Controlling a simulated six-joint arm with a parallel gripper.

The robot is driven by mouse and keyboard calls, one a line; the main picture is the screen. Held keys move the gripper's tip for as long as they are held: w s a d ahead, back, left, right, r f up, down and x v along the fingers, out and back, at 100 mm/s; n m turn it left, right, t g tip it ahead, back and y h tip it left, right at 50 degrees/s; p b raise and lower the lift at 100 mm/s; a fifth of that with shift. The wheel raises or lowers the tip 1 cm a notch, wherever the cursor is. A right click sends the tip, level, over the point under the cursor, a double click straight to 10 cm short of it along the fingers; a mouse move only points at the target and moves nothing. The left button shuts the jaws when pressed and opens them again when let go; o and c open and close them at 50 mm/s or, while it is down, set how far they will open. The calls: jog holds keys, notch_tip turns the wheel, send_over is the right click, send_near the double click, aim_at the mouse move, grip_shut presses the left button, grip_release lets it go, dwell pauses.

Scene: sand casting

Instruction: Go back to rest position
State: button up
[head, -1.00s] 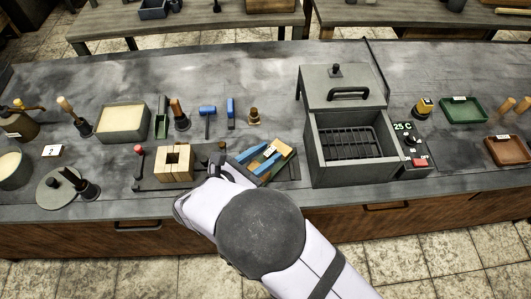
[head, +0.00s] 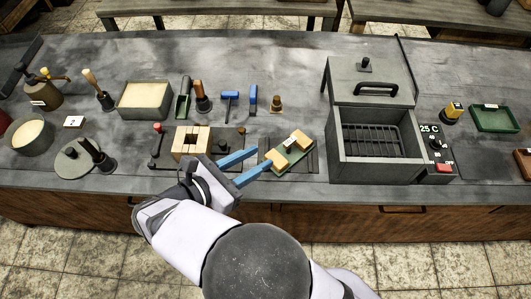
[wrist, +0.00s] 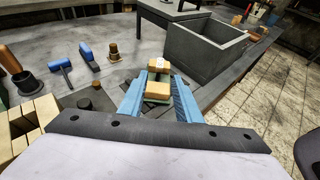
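My gripper (head: 260,158) has two blue fingers standing apart with nothing held between them. In the head view it points right and slightly up, just left of a small green tray (head: 297,162) carrying light wooden pieces (head: 303,143). In the wrist view, my gripper (wrist: 158,85) shows its fingers spread on either side of the picture's middle. The wooden pieces (wrist: 158,91) and a white label appear beyond and between them. Whether the fingertips are level with the tray or above it is hard to tell.
A split wooden block (head: 191,141) on a dark plate stands left of my gripper. A grey furnace box (head: 378,165) with a barred interior is to the right. A sand-filled box (head: 145,98) and blue-headed tools (head: 230,97) lie behind. The bench front edge is close below.

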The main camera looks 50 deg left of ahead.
jog(key=shift+s+r, duration=0.15)
jog(key=shift+s, duration=0.3)
jog(key=w+d+r+m+g+h+p, duration=0.25)
jog(key=w+d+m+h, duration=0.2)
jog(key=w+d, duration=0.45)
jog(key=w+d+r+m+g+h+p, duration=0.1)
jog(key=w+d+m+g+h+p, duration=0.3)
jog(key=w+d, duration=0.55)
jog(key=s+d+f+m+g+y, duration=0.1)
jog(key=s+d+m+g+y, duration=0.2)
jog(key=d+m, duration=0.9)
jog(key=s+d+f+m+g+y, duration=0.1)
jog(key=s+d+m+g+y, duration=0.3)
jog(key=d+m, duration=0.9)
jog(key=shift+d+f+m+y+p, duration=0.25)
jog(key=shift+m+y, duration=0.5)
jog(key=shift+m, duration=0.5)
jog(key=shift+a+r+g, duration=0.1)
jog(key=shift+g, duration=0.15)
jog(key=shift+c, duration=0.3)
